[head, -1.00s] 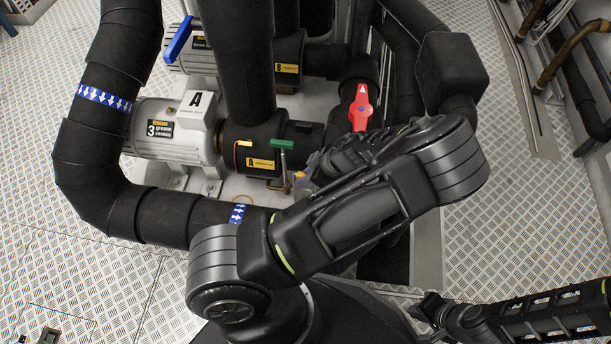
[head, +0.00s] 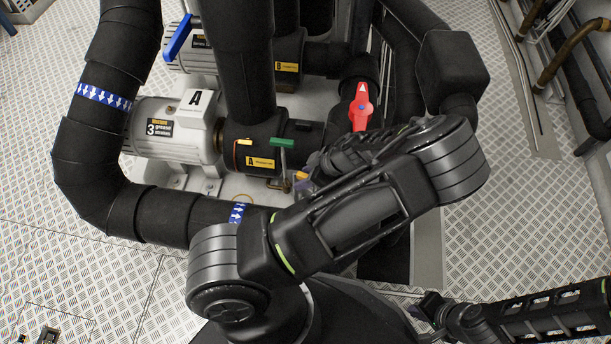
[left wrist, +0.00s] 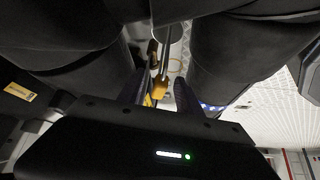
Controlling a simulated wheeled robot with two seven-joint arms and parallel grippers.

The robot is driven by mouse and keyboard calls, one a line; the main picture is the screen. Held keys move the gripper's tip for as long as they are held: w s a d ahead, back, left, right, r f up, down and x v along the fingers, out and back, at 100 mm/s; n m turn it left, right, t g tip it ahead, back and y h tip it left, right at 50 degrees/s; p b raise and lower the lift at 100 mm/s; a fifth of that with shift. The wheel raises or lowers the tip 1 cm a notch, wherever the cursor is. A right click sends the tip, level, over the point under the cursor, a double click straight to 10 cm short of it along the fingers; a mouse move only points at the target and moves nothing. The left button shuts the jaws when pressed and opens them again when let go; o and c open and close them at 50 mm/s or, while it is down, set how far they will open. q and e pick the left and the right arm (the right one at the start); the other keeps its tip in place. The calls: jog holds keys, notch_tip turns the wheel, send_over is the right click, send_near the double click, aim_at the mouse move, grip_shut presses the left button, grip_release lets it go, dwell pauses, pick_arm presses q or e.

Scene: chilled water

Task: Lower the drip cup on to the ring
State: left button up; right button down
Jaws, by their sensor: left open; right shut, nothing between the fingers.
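My left gripper (head: 305,177) is low beside the green-handled valve (head: 283,143), partly hidden by my own left arm. In the left wrist view its two dark fingers (left wrist: 157,92) stand apart. A small orange piece (left wrist: 158,89) shows between or just beyond them; I cannot tell whether it is part of the drip cup or whether it touches a finger. A thin yellow ring outline (head: 242,200) lies on the pale plinth left of the gripper. No drip cup is clearly made out. My right gripper (head: 428,308) is shut and empty at lower right.
Black lagged pipes (head: 95,150) curve around the grey pumps (head: 165,130) and close in on both sides of the left gripper. A red valve handle (head: 361,107) stands behind my arm and a blue one (head: 178,38) at the back. Chequered floor (head: 540,215) is clear at right.

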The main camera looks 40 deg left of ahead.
pick_arm(q)
jog(key=p+v, duration=0.2)
jog(key=v, duration=0.5)
jog(key=shift+d+r+p, duration=0.15)
jog(key=shift+r+p, duration=0.1)
jog(key=shift+p, duration=0.05)
jog(key=shift+w, duration=0.1)
